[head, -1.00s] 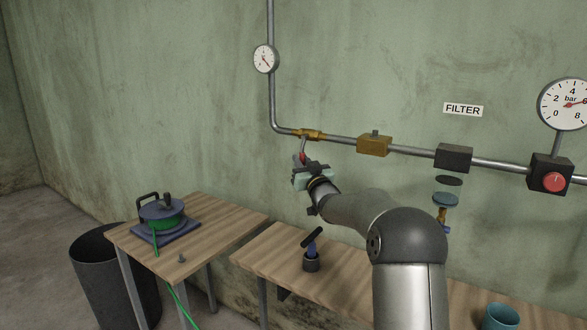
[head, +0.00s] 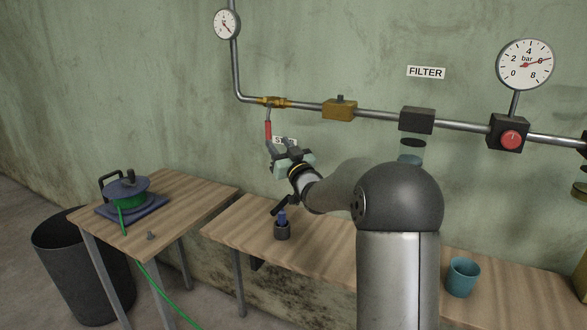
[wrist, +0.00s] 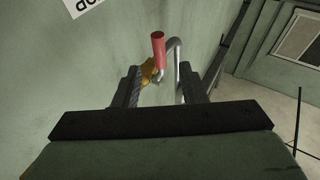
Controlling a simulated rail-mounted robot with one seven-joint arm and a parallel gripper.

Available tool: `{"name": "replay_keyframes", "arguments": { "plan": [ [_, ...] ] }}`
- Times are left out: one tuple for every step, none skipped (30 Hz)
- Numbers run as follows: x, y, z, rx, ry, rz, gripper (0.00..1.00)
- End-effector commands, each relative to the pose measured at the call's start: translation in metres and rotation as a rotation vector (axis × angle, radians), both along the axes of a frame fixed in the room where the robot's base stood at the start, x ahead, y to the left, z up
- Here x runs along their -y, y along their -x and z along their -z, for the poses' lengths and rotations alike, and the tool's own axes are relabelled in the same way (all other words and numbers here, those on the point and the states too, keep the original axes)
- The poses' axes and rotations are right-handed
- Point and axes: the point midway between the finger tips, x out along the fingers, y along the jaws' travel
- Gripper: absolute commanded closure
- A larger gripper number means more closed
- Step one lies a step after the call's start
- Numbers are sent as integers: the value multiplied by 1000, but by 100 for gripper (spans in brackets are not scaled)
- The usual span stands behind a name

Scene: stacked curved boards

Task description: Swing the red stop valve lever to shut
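The red stop valve lever (head: 268,131) hangs down, roughly upright, from the brass valve (head: 273,102) on the wall pipe, across the pipe's line. My gripper (head: 284,150) is just below and right of the lever's lower end in the head view. In the wrist view my gripper (wrist: 158,75) is open, its two dark fingers well apart. The red lever (wrist: 158,43) and the brass valve (wrist: 149,71) show beyond and between the fingers there. The lever appears free of the fingers.
A white sign (head: 287,140) behind my gripper is partly hidden. A bench (head: 335,270) below carries a small dark holder (head: 282,232) and a teal cup (head: 463,277).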

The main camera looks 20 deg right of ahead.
Motion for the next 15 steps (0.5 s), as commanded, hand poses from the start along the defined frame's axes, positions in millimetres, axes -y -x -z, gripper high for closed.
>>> {"name": "replay_keyframes", "arguments": {
  "plan": [
    [2,13,6,-2,1,2,62],
    [3,20,8,-1,1,1,62],
    [5,29,11,-2,1,2,62],
    [6,35,13,0,1,3,62],
    [7,41,15,-1,1,3,62],
    [8,49,17,0,1,3,62],
    [8,55,19,0,0,2,62],
    [9,59,20,-1,1,1,62],
    [9,65,22,0,1,1,62],
    [10,69,23,1,1,0,62],
    [10,73,25,0,0,1,62],
    [11,77,26,0,0,0,62],
    [11,79,26,1,0,0,62],
    [11,81,27,1,0,0,62],
    [12,83,27,1,0,0,62]
  ]
}}
